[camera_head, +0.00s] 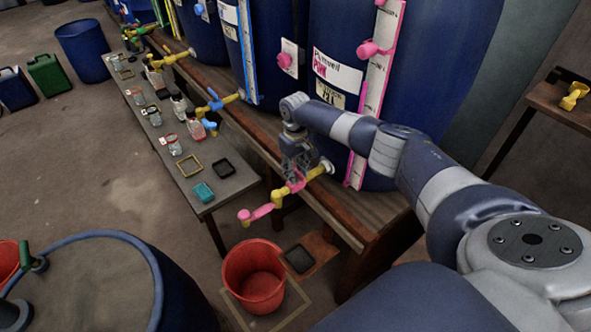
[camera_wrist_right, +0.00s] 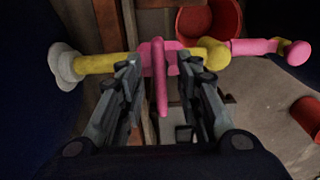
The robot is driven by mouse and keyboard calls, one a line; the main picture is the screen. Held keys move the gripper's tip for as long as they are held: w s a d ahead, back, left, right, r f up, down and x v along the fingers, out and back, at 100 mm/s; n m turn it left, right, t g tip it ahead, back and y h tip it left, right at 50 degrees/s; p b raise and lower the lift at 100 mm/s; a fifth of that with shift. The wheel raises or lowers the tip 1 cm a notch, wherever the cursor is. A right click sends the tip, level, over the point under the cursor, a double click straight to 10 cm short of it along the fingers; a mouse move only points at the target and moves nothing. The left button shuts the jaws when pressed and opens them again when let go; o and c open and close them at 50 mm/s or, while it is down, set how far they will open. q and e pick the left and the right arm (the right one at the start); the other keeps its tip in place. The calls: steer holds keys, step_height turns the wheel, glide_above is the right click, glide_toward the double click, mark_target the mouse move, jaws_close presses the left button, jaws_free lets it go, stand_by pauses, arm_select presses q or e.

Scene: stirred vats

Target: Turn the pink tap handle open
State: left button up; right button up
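The pink tap handle (camera_wrist_right: 160,80) is a flat lever on a yellow tap pipe (camera_wrist_right: 95,64) in the right wrist view. It stands between the two fingers of my right gripper (camera_wrist_right: 166,75), which are spread with visible gaps on both sides. In the head view my right gripper (camera_head: 297,165) points down over the tap, hiding part of the handle (camera_head: 298,183). The yellow pipe leaves the large blue vat labelled Pink (camera_head: 337,72) and ends in a pink spout (camera_head: 255,213). My left gripper is not in view.
A red bucket (camera_head: 252,272) stands on the floor below the spout, beside a dark square plate (camera_head: 299,259). A wooden bench (camera_head: 375,215) carries the vats. A low table (camera_head: 222,183) with jars and small trays stands to the left. Another blue vat (camera_head: 180,300) is at lower left.

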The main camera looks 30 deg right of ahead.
steer(key=shift+c, duration=0.3)
jaws_close()
steer(key=shift+n, duration=0.5)
steer(key=n, duration=0.2)
steer(key=shift+n+b, duration=0.3)
steer(key=shift+n, duration=0.1)
steer(key=n, duration=0.5)
steer(key=shift+b, duration=0.3)
steer(key=n, duration=0.5)
steer(key=shift+n+b, duration=0.45)
steer(key=shift+n, duration=1.55)
steer(key=shift+r+n, duration=0.1)
steer(key=shift+n, duration=0.2)
